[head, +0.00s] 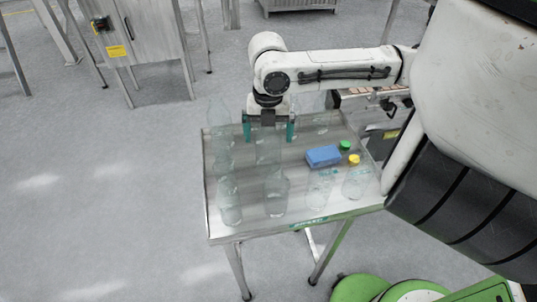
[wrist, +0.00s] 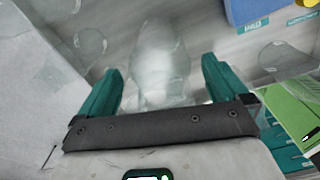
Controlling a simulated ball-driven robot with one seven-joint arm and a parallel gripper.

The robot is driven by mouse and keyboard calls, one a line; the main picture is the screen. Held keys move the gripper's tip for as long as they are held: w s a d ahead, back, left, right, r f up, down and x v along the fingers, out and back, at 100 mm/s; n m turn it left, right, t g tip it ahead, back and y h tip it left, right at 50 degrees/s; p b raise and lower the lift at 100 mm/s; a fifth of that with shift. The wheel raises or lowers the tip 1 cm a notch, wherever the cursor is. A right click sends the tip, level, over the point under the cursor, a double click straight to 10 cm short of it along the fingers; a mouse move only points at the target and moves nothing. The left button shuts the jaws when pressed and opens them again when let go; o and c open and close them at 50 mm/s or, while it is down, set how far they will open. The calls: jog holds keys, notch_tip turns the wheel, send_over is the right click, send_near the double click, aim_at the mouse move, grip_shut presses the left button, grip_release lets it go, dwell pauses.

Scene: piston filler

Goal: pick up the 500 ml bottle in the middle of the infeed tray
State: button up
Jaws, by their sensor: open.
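The infeed tray (head: 243,228) is a metal table top holding several clear, see-through bottles. A bottle (head: 267,150) stands near its middle, and its upper part is hidden behind my gripper. My gripper (head: 269,136) points down over this bottle, with its teal fingers apart on either side. In the wrist view, a clear bottle (wrist: 159,62) shows between the open fingers of my gripper (wrist: 161,70), with a gap on each side. I cannot tell how far down the bottle the fingertips are.
Other clear bottles stand at the front left (head: 229,203), front middle (head: 275,195) and front right (head: 357,184). A blue block (head: 323,156), a green cap (head: 345,145) and a yellow cap (head: 354,160) lie to the right. Open floor (head: 100,210) is left of the tray.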

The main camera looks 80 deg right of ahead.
jog(key=shift+c, duration=0.3)
jog(key=c, duration=1.3)
jog(key=shift+r, duration=0.1)
